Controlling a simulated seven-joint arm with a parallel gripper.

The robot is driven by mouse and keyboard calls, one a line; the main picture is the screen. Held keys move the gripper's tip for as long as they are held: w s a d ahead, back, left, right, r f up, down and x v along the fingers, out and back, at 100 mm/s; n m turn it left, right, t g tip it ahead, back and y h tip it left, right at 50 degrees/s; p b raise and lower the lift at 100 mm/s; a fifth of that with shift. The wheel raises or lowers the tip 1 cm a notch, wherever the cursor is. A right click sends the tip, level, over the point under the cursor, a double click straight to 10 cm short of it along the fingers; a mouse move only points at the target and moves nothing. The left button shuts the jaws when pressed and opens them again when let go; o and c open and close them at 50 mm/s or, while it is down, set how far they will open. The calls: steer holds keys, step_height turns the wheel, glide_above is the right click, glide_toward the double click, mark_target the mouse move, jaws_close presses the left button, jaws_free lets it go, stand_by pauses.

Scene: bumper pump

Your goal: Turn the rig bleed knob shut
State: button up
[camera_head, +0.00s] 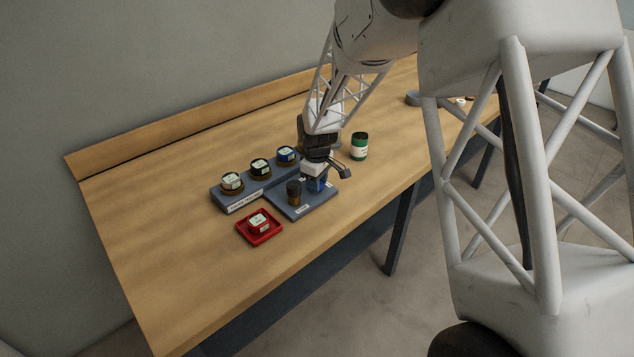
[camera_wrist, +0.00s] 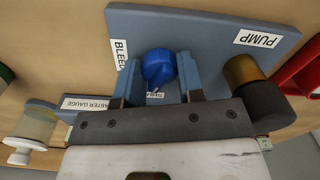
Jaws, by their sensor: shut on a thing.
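The rig is a blue-grey plate (camera_head: 287,209) lying on the bench; in the wrist view its plate (camera_wrist: 205,28) bears labels reading "PUMP" and, partly cut off, "BLEE". The blue bleed knob (camera_head: 317,186) stands at the plate's far right part in the head view. In the wrist view the blue knob (camera_wrist: 159,68) sits between my two fingers, and a small label beneath it is mostly hidden. My gripper (camera_wrist: 158,82) is shut on the knob; in the head view my gripper (camera_head: 317,172) comes down over it from above and hides its top.
A dark pump knob with a brass base (camera_head: 293,192) stands close by on the plate. A rack (camera_head: 243,205) with three round gauges lies left of it. A red tray (camera_head: 246,237) holds a small white-topped item in front. A green jar (camera_head: 359,146) stands behind right. The bench's left is clear.

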steer(key=shift+n, duration=2.3)
steer(key=o, duration=0.9)
steer(key=shift+r, duration=0.15)
steer(key=shift+r, duration=3.8)
